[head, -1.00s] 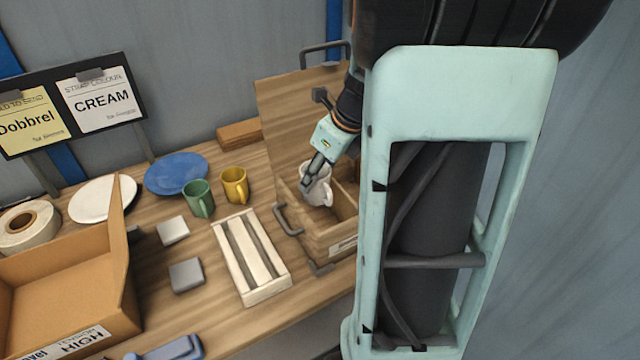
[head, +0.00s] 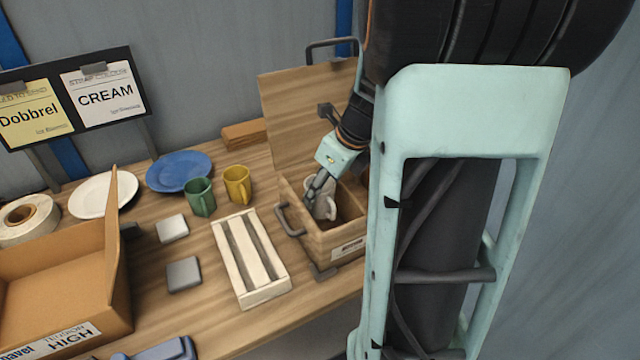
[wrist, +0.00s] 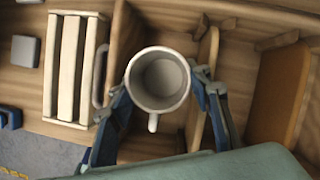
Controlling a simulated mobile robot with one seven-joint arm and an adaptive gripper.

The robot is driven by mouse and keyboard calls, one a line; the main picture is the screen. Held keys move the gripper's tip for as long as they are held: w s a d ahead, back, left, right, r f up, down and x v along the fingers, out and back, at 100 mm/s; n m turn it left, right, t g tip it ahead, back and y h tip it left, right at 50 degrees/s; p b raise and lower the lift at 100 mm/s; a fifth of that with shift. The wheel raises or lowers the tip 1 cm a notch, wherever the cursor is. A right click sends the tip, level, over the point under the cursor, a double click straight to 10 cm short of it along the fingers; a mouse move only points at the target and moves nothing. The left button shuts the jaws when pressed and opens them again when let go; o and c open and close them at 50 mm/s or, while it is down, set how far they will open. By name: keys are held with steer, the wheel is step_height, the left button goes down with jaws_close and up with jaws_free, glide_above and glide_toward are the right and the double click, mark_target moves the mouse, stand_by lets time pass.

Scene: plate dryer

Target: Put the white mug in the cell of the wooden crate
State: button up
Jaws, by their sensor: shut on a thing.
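The white mug (head: 324,204) is upright and partly inside the wooden crate (head: 325,241), which has its lid raised at the back. In the wrist view I look down into the mug (wrist: 158,80), with its handle toward the bottom of the picture. My gripper (head: 318,190) is shut on the mug, and one finger shows on either side of it in the wrist view (wrist: 162,88). A thin divider (wrist: 206,85) stands in the crate to the right of the mug. Whether the mug touches the crate floor is hidden.
Left of the crate are a slatted white rack (head: 251,259), a green mug (head: 199,197), a yellow mug (head: 237,184), a blue plate (head: 178,172) and a white plate (head: 103,194). A cardboard box (head: 60,275) stands at the front left. The crate's handle (head: 287,222) sticks out leftward.

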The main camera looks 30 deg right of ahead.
steer(key=o, duration=1.1)
steer(key=shift+r, duration=0.35)
steer(key=p+v, duration=0.2)
steer(key=v, duration=1)
steer(key=shift+r, duration=0.25)
steer(key=shift+w, duration=0.1)
